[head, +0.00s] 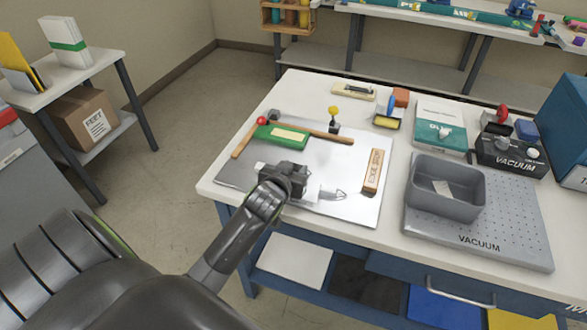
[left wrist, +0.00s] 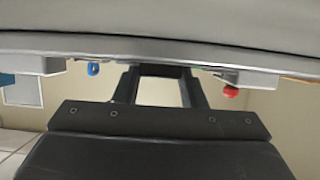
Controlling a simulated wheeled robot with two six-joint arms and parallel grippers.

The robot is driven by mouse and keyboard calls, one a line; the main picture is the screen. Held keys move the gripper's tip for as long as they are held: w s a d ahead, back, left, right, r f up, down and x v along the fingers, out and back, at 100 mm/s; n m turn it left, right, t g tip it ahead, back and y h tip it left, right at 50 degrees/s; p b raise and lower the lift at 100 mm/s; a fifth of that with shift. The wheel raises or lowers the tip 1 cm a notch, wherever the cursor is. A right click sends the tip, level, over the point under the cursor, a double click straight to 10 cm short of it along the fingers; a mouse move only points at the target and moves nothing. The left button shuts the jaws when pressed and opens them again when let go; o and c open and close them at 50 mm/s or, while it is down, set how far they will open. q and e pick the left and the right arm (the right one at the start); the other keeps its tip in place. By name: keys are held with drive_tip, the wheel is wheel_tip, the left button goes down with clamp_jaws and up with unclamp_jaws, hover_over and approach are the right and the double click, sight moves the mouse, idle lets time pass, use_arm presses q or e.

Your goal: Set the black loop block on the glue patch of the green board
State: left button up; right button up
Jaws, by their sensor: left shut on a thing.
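The green board (head: 268,138) lies on the silver plate (head: 345,207) on the table, with a pale glue patch (head: 288,135) on its top. My left gripper (head: 290,178) is in front of the board, over the plate, on the near side. It is shut on the black loop block (left wrist: 160,71), which shows as a dark frame in the left wrist view. In the head view the gripper largely hides the block, so its height above the plate is hard to tell. My right gripper is not in view.
A red ball (head: 261,121) and a yellow-topped black piece (head: 334,119) stand near the board, with brown strips beside it. A tan edge-stop bar (head: 373,170) lies to the right. A grey bin (head: 445,190) sits on the vacuum plate (head: 510,225).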

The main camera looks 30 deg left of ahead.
use_arm(q)
drive_tip(key=shift+f, duration=0.1)
drive_tip(key=o, duration=0.9)
drive_tip(key=shift+o, duration=0.2)
